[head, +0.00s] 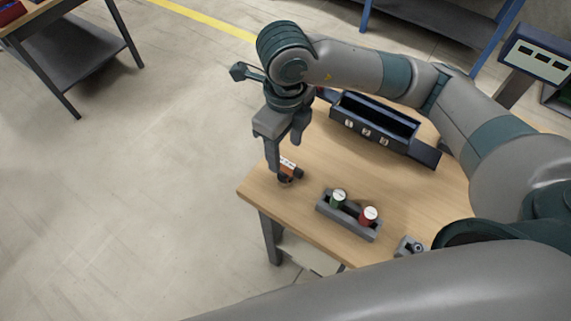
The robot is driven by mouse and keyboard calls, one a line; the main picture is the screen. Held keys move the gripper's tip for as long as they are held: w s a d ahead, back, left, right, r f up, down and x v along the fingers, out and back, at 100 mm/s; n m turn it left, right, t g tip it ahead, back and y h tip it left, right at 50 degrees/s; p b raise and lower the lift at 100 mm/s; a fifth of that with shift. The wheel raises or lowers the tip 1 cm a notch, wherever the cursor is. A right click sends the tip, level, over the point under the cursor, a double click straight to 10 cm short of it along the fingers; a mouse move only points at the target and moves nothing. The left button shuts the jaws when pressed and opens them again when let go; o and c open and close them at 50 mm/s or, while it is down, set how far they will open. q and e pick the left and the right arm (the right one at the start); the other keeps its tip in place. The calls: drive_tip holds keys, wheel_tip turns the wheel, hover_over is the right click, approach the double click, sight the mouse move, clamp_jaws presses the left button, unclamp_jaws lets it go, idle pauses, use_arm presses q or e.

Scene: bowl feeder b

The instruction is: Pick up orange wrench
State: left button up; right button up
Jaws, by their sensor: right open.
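The orange wrench (287,164) is a small orange piece with a pale patch and dark ends. It is at the left corner of the wooden table, partly hidden behind a finger of my right gripper. My right gripper (285,157) is open and points down, with its fingers right above and beside the orange piece. I cannot tell whether they touch it. My left gripper is not in view.
A small grey part (410,246) lies near the front edge. Open floor lies left.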

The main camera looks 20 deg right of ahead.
sight(285, 163)
drive_tip(key=shift+f+p, duration=0.5)
drive_tip(key=shift+f, duration=2.2)
drive_tip(key=shift+d+f+p, duration=0.1)
drive_tip(key=shift+f+p, duration=0.85)
drive_tip(key=shift+p, duration=0.05)
wheel_tip(285, 163, down, 2)
drive_tip(key=shift+w+f+p, duration=0.1)
drive_tip(key=shift+p, duration=0.35)
drive_tip(key=shift+f, duration=0.55)
clamp_jaws()
